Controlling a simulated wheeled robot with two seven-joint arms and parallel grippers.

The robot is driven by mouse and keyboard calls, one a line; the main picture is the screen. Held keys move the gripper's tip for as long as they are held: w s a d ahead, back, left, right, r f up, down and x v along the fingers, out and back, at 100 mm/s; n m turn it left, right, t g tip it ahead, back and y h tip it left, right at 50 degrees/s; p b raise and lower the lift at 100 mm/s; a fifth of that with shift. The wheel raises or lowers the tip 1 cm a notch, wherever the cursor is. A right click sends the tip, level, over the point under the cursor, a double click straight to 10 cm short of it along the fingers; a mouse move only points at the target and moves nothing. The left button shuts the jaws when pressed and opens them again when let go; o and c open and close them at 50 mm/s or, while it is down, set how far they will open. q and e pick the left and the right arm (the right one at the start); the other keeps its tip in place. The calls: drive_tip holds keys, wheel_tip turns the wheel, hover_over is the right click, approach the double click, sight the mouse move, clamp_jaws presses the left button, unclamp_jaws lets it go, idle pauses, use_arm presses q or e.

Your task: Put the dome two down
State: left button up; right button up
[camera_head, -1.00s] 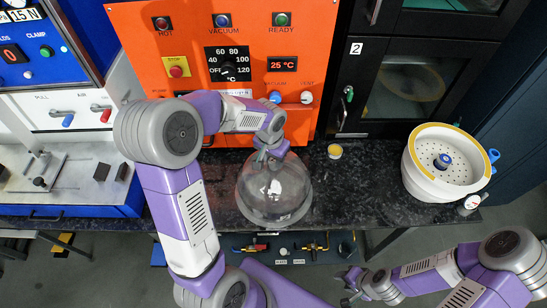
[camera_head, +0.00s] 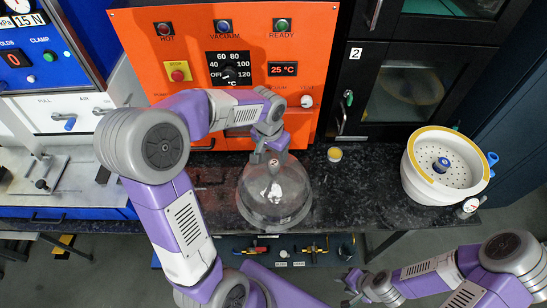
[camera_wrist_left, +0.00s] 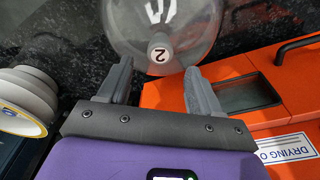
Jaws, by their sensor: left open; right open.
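Dome two (camera_head: 278,202) is a clear bell-shaped cover on the dark bench near its front edge, apparently upright. Its knob, marked 2, shows in the left wrist view (camera_wrist_left: 158,55). My left gripper (camera_head: 267,157) is above and behind the dome. In the left wrist view its two fingers (camera_wrist_left: 160,72) are spread wide with nothing between them, and the knob lies just beyond the fingertips, apart from them. My right gripper (camera_head: 350,288) is open and empty, low in front of the bench.
The orange oven (camera_head: 190,50) stands behind the dome. A blue press station (camera_head: 70,205) is at left. Bench (camera_head: 365,200) between dome and pot is clear.

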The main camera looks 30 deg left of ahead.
use_arm(q)
wheel_tip(320, 180, up, 6)
drive_tip(key=shift+s+r+p, duration=0.15)
drive_tip(key=shift+s+p, duration=0.25)
use_arm(e)
drive_tip(key=shift+r, duration=0.55)
